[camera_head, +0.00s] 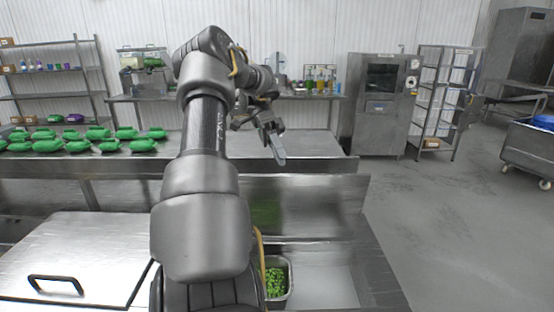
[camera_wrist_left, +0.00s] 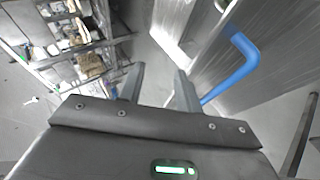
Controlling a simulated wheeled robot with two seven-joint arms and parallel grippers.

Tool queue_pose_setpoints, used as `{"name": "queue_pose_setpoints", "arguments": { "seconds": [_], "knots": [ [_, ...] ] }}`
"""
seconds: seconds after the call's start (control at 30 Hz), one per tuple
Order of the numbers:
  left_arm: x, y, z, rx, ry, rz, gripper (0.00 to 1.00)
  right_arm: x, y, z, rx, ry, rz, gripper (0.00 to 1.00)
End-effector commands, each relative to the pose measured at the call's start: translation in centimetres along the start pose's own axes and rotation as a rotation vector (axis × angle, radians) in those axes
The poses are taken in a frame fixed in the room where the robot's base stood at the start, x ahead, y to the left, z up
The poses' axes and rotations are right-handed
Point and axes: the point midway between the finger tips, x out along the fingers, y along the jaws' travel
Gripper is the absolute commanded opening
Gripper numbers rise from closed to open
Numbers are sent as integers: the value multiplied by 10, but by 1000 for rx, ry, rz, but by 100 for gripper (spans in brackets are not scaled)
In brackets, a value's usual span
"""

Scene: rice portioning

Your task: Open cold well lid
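A steel cold well lid (camera_head: 95,245) with a black handle (camera_head: 55,284) lies flat at the lower left of the head view. To its right the well (camera_head: 325,275) is open, and a steel panel (camera_head: 315,200) stands upright behind it; it looks like a raised lid. My left gripper (camera_head: 270,138) is above and beyond that panel, its fingers pointing down. In the left wrist view its two fingers (camera_wrist_left: 158,88) are apart with nothing between them. A blue bar handle (camera_wrist_left: 240,62) on or near a steel surface is just right of the fingers. My right gripper is not in view.
A pan of green food (camera_head: 276,282) sits in the open well, partly hidden by my left arm. Several green packages (camera_head: 85,142) lie on the back counter at left. Shelves, a steel cabinet (camera_head: 380,105) and a cart (camera_head: 528,150) stand farther back.

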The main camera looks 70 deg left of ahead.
Motion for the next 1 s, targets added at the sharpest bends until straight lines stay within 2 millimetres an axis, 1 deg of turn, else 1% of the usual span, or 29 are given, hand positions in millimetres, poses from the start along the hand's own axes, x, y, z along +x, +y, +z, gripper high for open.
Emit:
{"name": "queue_pose_setpoints", "arguments": {
  "seconds": [0.03,0.2,0.4,0.6,1.0],
  "knots": [
    [6,8,4,5,1,-1,34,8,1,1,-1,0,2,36],
    [18,37,11,5,1,0,34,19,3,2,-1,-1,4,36],
    [26,61,17,3,0,-1,34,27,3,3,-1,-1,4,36],
    [28,70,19,0,-1,-1,34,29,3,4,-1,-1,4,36],
    [28,70,18,0,-1,-1,34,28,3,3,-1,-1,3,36]
  ]
}}
